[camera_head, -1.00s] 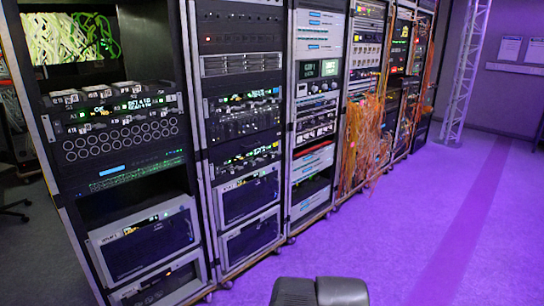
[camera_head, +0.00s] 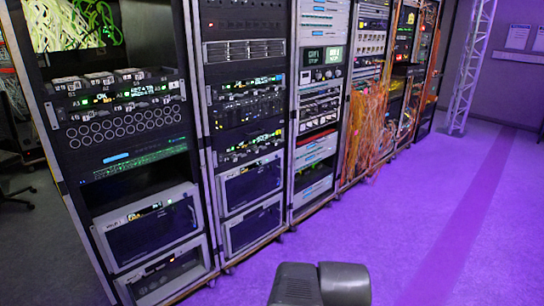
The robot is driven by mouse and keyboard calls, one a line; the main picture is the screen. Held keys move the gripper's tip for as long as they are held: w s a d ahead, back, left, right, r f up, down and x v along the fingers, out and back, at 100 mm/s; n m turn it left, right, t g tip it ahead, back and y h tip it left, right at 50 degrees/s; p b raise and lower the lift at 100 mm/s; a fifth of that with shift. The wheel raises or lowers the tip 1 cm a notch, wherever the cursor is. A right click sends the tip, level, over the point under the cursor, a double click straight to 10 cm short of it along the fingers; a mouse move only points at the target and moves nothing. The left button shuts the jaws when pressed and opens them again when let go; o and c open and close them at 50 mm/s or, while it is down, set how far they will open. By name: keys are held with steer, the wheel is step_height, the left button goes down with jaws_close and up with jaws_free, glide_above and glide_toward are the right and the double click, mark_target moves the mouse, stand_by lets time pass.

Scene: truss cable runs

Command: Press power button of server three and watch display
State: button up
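A row of equipment racks runs from the left foreground to the back right. Server units with dark fronts sit low in the first rack (camera_head: 150,232) and in the second rack (camera_head: 252,185). A unit with a lit green text display (camera_head: 324,56) is in the third rack. Small green displays also show in the first rack (camera_head: 133,95) and the second rack (camera_head: 250,82). I cannot tell which unit is server three, and no power button can be made out. A dark grey part of my arm shows at the bottom centre; my gripper's fingers are not visible.
Orange cables (camera_head: 368,125) hang in front of the racks farther back. A metal truss (camera_head: 468,75) stands at the back right. The purple-lit floor (camera_head: 430,205) right of the racks is clear. An office chair (camera_head: 14,190) is at the left edge.

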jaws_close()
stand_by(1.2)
